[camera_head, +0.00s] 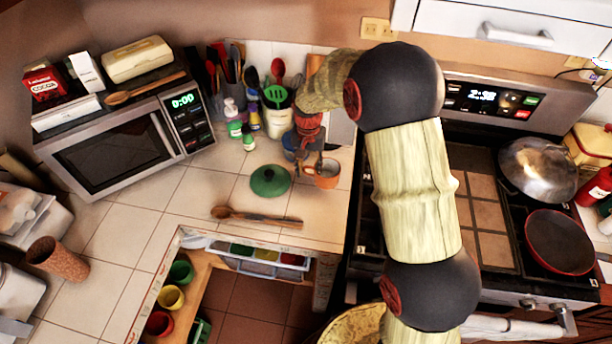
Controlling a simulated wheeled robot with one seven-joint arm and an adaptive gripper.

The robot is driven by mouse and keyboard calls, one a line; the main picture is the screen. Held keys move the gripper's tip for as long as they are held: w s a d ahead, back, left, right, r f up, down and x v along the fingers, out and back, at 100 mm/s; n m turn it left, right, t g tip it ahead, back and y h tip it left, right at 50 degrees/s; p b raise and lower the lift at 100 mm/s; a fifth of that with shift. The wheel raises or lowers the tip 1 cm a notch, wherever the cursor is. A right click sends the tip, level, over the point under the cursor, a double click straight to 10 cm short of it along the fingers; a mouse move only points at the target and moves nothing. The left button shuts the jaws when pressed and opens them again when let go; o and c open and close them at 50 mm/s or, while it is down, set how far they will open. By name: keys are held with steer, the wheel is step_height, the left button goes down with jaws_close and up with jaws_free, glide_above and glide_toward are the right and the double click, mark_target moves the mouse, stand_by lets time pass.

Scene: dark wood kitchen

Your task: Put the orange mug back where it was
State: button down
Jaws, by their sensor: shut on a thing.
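The orange mug (327,174) is upright at the right end of the tiled counter, just left of the stove. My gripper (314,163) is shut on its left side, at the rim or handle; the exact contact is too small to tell. I cannot tell whether the mug's base touches the counter. My arm comes from the lower right over the stove and bends down to the mug.
A green lid (270,181) and a wooden spoon (256,217) lie left of the mug. Utensil holders and bottles (234,120) stand behind. A microwave (122,140) is at left. The stove (478,215) holds a red-rimmed pan (560,243). An open drawer (262,262) is below.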

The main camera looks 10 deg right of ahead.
steer(key=shift+w+a+f, duration=0.35)
steer(key=shift+w+f, duration=0.2)
steer(key=shift+f, duration=0.2)
step_height(320, 180, down, 3)
steer(key=shift+w+a+f+b, duration=0.1)
steer(key=shift+f+b, duration=0.1)
steer(key=shift+b, duration=0.25)
steer(key=c, duration=1.4)
jaws_free()
steer(key=shift+o, duration=0.5)
